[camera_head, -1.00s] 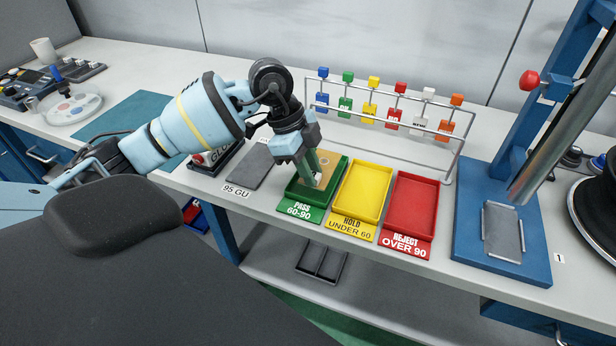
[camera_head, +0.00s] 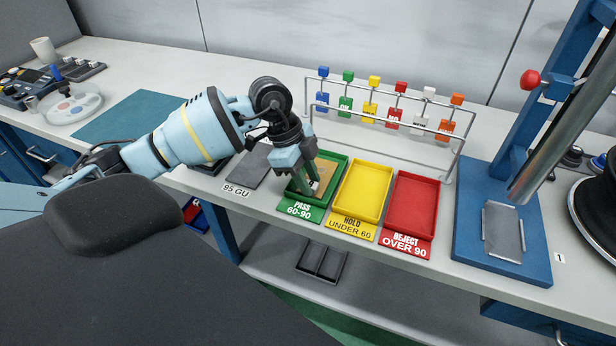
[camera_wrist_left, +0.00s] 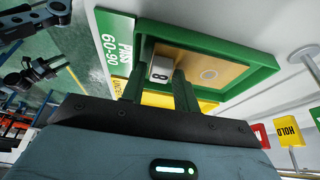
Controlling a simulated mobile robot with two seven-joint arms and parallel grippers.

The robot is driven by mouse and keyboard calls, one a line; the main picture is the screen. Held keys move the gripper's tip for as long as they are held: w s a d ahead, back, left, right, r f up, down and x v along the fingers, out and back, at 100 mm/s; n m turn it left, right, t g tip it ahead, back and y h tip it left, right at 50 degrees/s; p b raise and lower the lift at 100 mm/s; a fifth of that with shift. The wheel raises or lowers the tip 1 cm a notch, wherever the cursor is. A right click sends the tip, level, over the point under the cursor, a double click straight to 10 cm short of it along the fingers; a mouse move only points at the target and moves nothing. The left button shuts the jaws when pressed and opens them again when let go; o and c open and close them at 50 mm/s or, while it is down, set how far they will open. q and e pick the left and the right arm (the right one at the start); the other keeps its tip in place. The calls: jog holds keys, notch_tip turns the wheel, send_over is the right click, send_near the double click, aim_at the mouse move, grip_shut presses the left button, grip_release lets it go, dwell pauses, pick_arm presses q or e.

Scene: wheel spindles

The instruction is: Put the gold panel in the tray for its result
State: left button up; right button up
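The gold panel (camera_head: 327,169) lies inside the green tray (camera_head: 300,209) marked PASS 60-90. In the left wrist view the panel (camera_wrist_left: 222,72) has a round mark and a white tag with an 8 at one end. My left gripper (camera_head: 306,184) is over the green tray, its fingers apart and pointing down at the tag end of the panel. In the left wrist view the fingers (camera_wrist_left: 158,90) stand either side of the tag, with a gap showing. The fingers partly hide the panel.
The yellow HOLD tray (camera_head: 361,192) and red REJECT tray (camera_head: 411,202) stand empty to the right. A grey plate labelled 95 GU (camera_head: 237,190) lies to the left. A wire rack with coloured tags (camera_head: 385,123) stands behind. A blue press base (camera_head: 525,255) is farther right.

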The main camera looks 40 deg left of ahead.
pick_arm(q)
jog(key=v, duration=1.2)
jog(key=shift+r, duration=0.1)
